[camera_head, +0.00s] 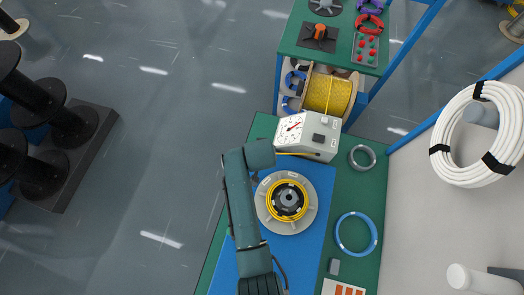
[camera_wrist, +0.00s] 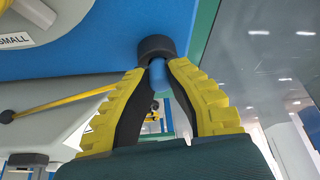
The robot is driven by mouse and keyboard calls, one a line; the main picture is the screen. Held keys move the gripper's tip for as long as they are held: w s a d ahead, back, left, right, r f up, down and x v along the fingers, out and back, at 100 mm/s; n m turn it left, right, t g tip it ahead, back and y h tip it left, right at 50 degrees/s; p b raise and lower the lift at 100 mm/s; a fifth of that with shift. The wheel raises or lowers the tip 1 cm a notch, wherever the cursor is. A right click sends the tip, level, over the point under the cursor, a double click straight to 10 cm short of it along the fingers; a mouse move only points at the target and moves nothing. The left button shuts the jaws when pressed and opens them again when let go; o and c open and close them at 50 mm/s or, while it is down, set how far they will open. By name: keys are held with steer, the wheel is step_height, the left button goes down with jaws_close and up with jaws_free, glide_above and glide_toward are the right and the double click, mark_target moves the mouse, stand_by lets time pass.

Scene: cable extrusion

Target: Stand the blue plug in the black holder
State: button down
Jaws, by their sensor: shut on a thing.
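In the wrist view my gripper (camera_wrist: 160,66) has its two yellow-backed fingers closed around the blue plug (camera_wrist: 158,78). Only a short blue length of the plug shows between the black finger pads. A round black piece, which looks like the black holder (camera_wrist: 155,46), is at the plug's far end beside the edge of the blue mat. The plug's end meets or enters this piece; I cannot tell how deep it sits. In the head view my arm's end hides the gripper, plug and holder, just left of the white gauge box.
The white gauge box (camera_head: 308,135) stands close to my gripper's right. A grey reel with yellow cable (camera_head: 288,202) lies on the blue mat (camera_head: 318,178). A blue ring (camera_head: 356,232) and grey ring (camera_head: 362,157) lie on the green bench. A yellow spool (camera_head: 328,93) is behind.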

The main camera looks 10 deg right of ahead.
steer(key=c, duration=1.1)
jaws_free()
step_height(320, 180, up, 8)
steer(key=p, duration=0.8)
